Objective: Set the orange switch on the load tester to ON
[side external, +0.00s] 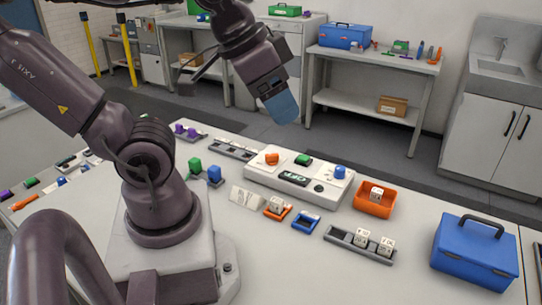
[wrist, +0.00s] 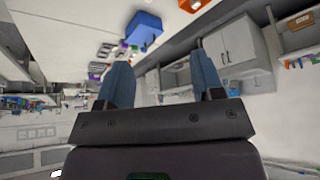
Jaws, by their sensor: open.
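The load tester (side external: 262,180) is a long white box on the table, in the middle of the side view. Its orange switch (side external: 271,158) is at the left end of its top; I cannot tell which way it is set. A green switch (side external: 303,159), a blue knob (side external: 340,172) and a dark display (side external: 295,178) share the panel. My gripper (side external: 281,108) is raised above and behind the tester, apart from it. In the wrist view my gripper's two blue fingers (wrist: 163,75) are spread with nothing between them. The tester cannot be made out in the wrist view.
A grey rack (side external: 345,240) and blue toolbox (side external: 475,254) stand farther right.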

